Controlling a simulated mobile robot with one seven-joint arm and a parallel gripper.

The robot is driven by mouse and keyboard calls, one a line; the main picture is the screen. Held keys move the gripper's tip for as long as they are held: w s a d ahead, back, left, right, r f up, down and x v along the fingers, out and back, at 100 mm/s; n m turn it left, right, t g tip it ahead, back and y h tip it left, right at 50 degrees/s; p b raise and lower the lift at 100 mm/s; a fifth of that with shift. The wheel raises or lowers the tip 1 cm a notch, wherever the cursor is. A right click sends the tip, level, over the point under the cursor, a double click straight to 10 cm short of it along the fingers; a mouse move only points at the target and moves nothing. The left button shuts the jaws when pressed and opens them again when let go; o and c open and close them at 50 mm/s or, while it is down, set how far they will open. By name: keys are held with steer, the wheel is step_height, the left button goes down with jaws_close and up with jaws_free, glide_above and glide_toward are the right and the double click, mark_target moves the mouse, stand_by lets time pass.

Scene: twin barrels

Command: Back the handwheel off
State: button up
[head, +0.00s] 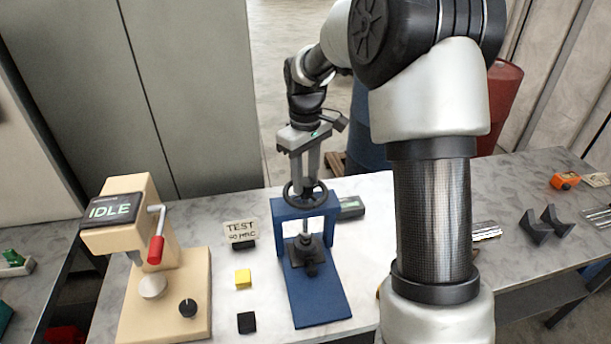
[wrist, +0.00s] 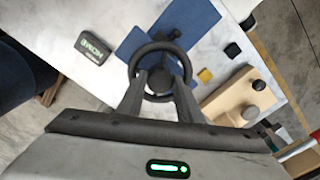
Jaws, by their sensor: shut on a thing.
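The dark handwheel (head: 305,193) sits on top of a blue press frame (head: 322,297) on the white bench, with its screw running down to a black block. My gripper (head: 306,183) points down from above and is shut on the handwheel. In the wrist view the handwheel (wrist: 152,62) is a dark ring, with the gripper's fingers (wrist: 156,92) reaching onto its near part. The exact contact between fingers and rim is too small to tell.
Left of the press stands a beige machine (head: 140,243) marked IDLE with a red-handled lever (head: 156,248). A TEST card (head: 240,230), a yellow cube (head: 243,279) and a black cube (head: 246,322) lie between. Black V-shaped blocks (head: 537,230) lie at right.

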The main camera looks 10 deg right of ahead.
steer(key=n, duration=0.3)
steer(key=shift+r+n+p, duration=0.1)
steer(key=shift+n+p, duration=0.2)
steer(key=shift+n, duration=0.1)
steer(key=n, duration=0.3)
steer(key=shift+n, duration=0.3)
steer(key=n, duration=0.3)
steer(key=shift+n, duration=1.9)
steer(key=o, duration=1)
steer(key=shift+o, duration=0.2)
